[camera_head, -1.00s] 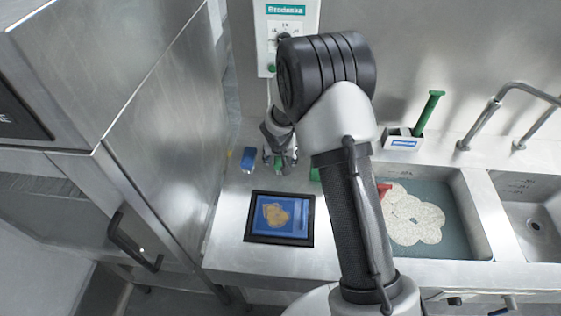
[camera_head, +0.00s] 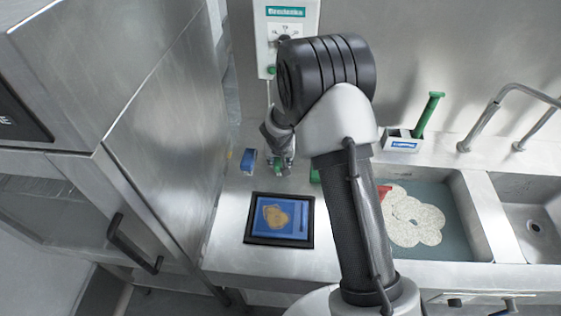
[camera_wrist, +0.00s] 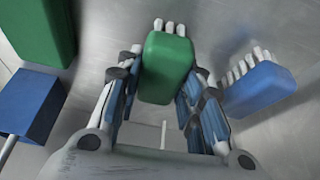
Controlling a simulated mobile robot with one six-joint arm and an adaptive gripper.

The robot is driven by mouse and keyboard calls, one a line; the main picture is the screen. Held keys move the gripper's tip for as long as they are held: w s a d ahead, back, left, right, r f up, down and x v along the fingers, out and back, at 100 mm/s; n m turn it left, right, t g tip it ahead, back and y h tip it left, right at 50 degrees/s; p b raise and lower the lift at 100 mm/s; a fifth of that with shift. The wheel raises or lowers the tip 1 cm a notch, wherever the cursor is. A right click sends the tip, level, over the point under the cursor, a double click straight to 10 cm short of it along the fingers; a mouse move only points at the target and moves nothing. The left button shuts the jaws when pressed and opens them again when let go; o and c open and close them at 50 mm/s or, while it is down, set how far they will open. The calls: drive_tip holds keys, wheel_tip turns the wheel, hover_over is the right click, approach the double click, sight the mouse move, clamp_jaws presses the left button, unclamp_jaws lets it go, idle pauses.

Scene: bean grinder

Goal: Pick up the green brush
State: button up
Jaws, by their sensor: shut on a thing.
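The green brush (camera_wrist: 166,68) is a green block with white bristles showing at its far end. In the wrist view it sits between my gripper's (camera_wrist: 160,90) two blue-padded fingers, which are shut on it. In the head view my gripper (camera_head: 281,166) is over the counter, behind the framed picture, and a little of the green brush (camera_head: 279,169) shows at its fingertips. I cannot tell whether the brush touches the counter.
A blue brush (camera_wrist: 260,88) lies close on the right in the wrist view. A blue block (camera_wrist: 30,104) and a larger green block (camera_wrist: 40,30) are at left. In the head view, a black-framed blue screen (camera_head: 280,219) lies in front, and a sink (camera_head: 440,218) is at right.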

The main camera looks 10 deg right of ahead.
drive_tip(key=shift+r, duration=0.1)
wheel_tip(320, 180, up, 20)
drive_tip(key=p, duration=0.6)
drive_tip(key=shift+p, duration=0.3)
